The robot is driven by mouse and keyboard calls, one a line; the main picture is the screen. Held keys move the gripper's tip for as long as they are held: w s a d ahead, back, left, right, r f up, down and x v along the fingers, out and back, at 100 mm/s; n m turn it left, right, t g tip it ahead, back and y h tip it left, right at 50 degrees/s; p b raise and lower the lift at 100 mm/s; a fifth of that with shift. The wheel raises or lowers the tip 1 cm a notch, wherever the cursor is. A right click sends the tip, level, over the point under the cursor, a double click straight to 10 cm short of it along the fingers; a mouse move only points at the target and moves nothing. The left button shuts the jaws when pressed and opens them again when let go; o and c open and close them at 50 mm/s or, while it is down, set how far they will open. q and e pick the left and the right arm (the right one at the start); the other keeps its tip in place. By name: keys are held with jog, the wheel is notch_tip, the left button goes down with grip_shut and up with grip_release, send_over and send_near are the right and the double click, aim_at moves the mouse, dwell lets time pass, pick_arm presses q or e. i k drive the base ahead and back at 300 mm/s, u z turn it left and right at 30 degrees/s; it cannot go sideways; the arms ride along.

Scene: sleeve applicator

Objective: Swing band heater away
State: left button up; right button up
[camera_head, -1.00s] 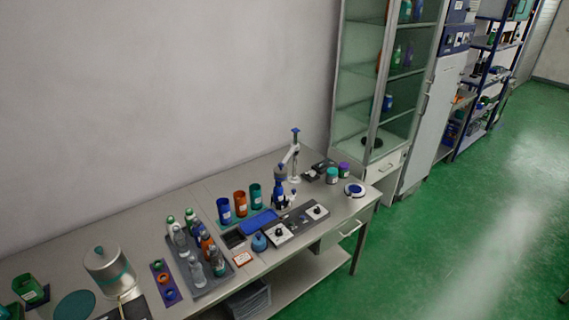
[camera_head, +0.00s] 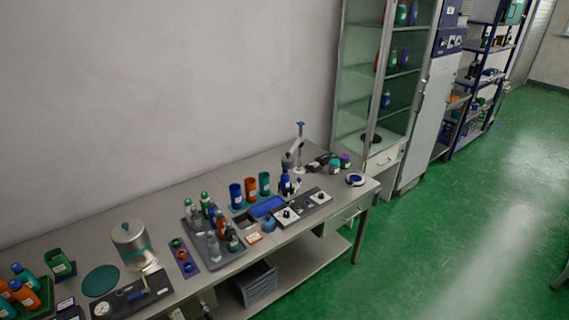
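A grey stand with a blue-topped post (camera_head: 300,145) stands near the back right of the bench. A short greyish cylinder (camera_head: 288,160) sits on the left side of its post and looks like the band heater; it is too small to be sure. A dark blue bottle (camera_head: 286,184) stands just in front of and below it. I cannot tell whether the cylinder is over the bottle or behind it. Neither of my grippers shows in the view.
A control panel with two dials (camera_head: 302,207) lies in front of the bottle. Blue, orange and teal cups (camera_head: 250,188) stand left of it. A grey tray (camera_head: 215,247) holds several bottles. A steel pot (camera_head: 132,243) stands further left.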

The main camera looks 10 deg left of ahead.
aim_at(287, 161)
jog(key=u, duration=0.55)
jog(key=i, duration=1.1)
jog(key=z, duration=0.3)
